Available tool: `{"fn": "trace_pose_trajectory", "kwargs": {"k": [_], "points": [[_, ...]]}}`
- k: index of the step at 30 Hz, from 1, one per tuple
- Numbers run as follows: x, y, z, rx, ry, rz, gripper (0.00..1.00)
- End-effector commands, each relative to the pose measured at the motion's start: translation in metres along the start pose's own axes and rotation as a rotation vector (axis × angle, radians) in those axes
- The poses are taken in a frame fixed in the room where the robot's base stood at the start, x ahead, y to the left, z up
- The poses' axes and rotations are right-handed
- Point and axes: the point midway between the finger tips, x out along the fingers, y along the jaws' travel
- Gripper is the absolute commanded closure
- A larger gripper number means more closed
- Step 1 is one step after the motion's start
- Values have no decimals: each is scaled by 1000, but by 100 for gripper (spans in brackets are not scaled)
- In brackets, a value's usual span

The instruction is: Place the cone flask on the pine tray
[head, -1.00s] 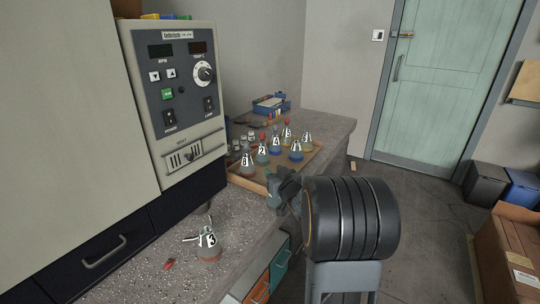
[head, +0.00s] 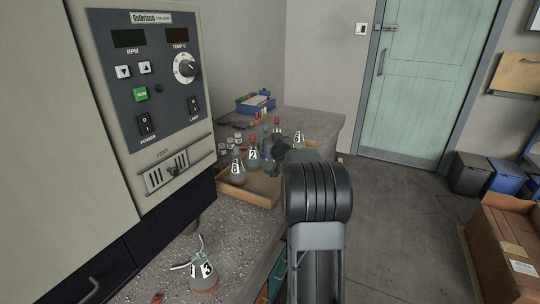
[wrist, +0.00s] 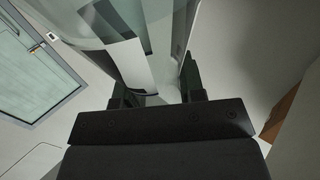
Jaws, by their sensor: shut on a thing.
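My gripper (wrist: 155,88) is shut on a clear glass cone flask (wrist: 162,35) with a black and white label; the flask fills the upper middle of the wrist view. In the head view my gripper (head: 277,158) is at the right side of the pine tray (head: 262,189), mostly hidden by my arm, so the held flask's height over the tray cannot be told. Several labelled flasks stand on the tray, among them number 8 (head: 237,175), number 2 (head: 252,154) and one at the far right corner (head: 298,139).
Flask number 3 (head: 203,275) stands on the near bench. A grey control panel cabinet (head: 155,85) rises along the left. The tray's front right part looks bare.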

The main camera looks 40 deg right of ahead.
Motion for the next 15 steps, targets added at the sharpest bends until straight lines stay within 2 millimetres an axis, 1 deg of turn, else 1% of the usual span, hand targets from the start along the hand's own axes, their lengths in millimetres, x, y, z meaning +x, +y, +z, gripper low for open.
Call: {"fn": "trace_pose_trajectory", "kwargs": {"k": [1,4,7,13,15], "points": [[7,1,9,-1,2,-1,100],[16,2,20,-1,2,0,100],[22,4,26,-1,3,1,100],[27,5,31,-1,5,1,100],[30,5,36,-1,3,1,100]]}}
